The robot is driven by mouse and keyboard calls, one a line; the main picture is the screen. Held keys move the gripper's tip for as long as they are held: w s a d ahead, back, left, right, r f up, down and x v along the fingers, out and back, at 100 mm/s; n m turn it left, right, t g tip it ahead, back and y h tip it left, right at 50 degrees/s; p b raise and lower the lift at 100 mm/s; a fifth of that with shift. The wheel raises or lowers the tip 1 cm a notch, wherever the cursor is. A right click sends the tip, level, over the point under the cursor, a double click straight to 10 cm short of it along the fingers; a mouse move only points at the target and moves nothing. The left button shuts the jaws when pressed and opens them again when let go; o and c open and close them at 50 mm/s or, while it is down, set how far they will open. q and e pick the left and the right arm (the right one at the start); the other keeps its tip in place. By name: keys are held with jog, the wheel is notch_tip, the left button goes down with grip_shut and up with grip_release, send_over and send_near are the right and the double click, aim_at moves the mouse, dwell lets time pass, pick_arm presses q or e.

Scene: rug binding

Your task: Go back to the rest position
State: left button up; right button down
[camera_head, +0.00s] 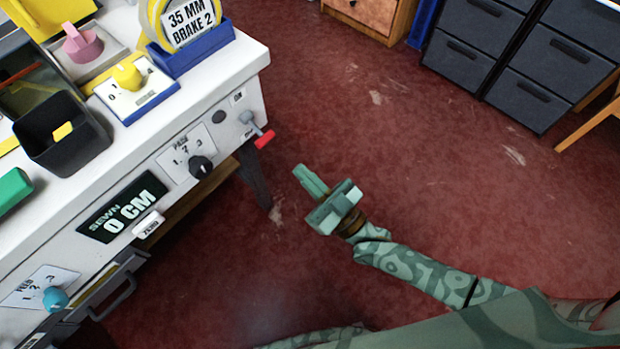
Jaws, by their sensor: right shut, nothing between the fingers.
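My right gripper (310,181) is shut and empty. It is held out over the red floor, to the right of the white workbench and apart from it. My patterned green right arm comes in from the lower right. My left gripper is not in view.
The white workbench (215,95) fills the left, with knobs, a red-tipped lever (264,139), a "SEWN 0 CM" display (122,207) and a black bin (62,133). Dark drawers (475,45) and a wooden cabinet (372,14) stand at the back. The red floor (420,170) between is clear.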

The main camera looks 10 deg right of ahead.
jog(key=shift+s+d+f, duration=0.25)
jog(key=shift+s+f, duration=0.05)
jog(key=shift+f, duration=0.15)
dwell(0.3)
